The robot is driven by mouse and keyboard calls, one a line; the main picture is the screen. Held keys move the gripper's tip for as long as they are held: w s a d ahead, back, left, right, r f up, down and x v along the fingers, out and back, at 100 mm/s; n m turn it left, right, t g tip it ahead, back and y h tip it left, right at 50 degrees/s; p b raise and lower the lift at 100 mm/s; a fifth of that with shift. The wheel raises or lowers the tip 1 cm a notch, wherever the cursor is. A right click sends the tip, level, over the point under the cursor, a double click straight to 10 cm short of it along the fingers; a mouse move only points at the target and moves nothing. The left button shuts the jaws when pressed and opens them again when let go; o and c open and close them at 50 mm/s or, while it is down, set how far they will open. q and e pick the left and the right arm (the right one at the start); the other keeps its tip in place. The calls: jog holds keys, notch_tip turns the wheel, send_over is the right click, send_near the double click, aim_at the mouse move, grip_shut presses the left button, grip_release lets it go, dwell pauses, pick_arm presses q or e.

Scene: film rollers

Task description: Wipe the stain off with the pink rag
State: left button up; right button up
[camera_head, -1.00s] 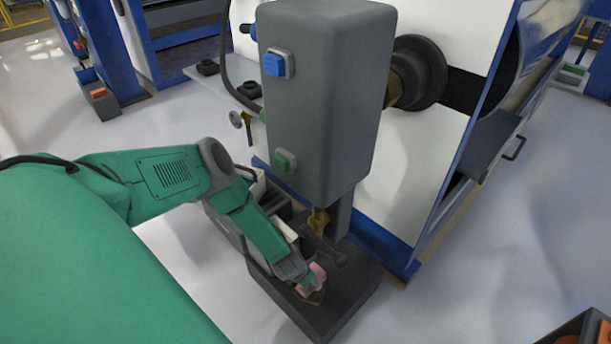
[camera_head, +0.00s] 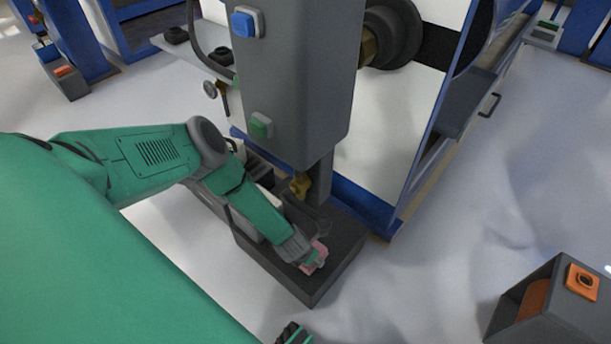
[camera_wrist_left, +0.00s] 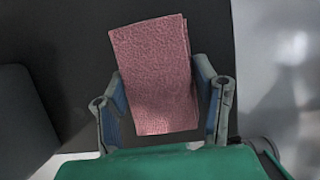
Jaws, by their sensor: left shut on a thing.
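The pink rag (camera_head: 318,250) is in my left gripper (camera_head: 308,258), over the dark grey base plate (camera_head: 322,290) under the tall grey control box. In the left wrist view the folded rag (camera_wrist_left: 153,75) stands out between the two fingers, which are shut on it. I cannot tell whether the rag touches the plate. No stain shows clearly now; the rag and gripper cover part of the plate. A small dark and green part (camera_head: 293,334) at the bottom edge seems to be my right gripper, mostly cut off.
The grey control box (camera_head: 300,90) with a blue and a green button hangs over the plate. A grey box with an orange button (camera_head: 545,300) stands at lower right. The floor (camera_head: 440,270) between is clear.

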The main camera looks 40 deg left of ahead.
pick_arm(q)
jog(key=shift+s+d+f, duration=0.1)
jog(key=shift+s+d, duration=0.2)
jog(key=shift+d, duration=0.15)
jog(key=shift+s+a+p, duration=0.15)
jog(key=shift+s+p, duration=0.3)
jog(key=shift+s, duration=0.45)
jog(key=shift+w+a+b, duration=0.15)
jog(key=shift+a+b, duration=0.05)
jog(key=shift+a, duration=0.75)
jog(key=shift+w+a+b, duration=0.1)
jog(key=shift+a+b, duration=0.1)
jog(key=shift+a, duration=0.75)
jog(key=shift+w+a, duration=0.15)
jog(key=shift+a, duration=1.8)
jog(key=shift+w+a, duration=0.15)
jog(key=shift+a, duration=1.8)
jog(key=shift+d, duration=0.1)
jog(key=shift+s+d, duration=0.15)
jog(key=shift+d, duration=1.75)
jog(key=shift+s+d, duration=0.15)
jog(key=shift+d, duration=1.75)
jog(key=shift+s+d, duration=0.2)
jog(key=shift+d, duration=1.7)
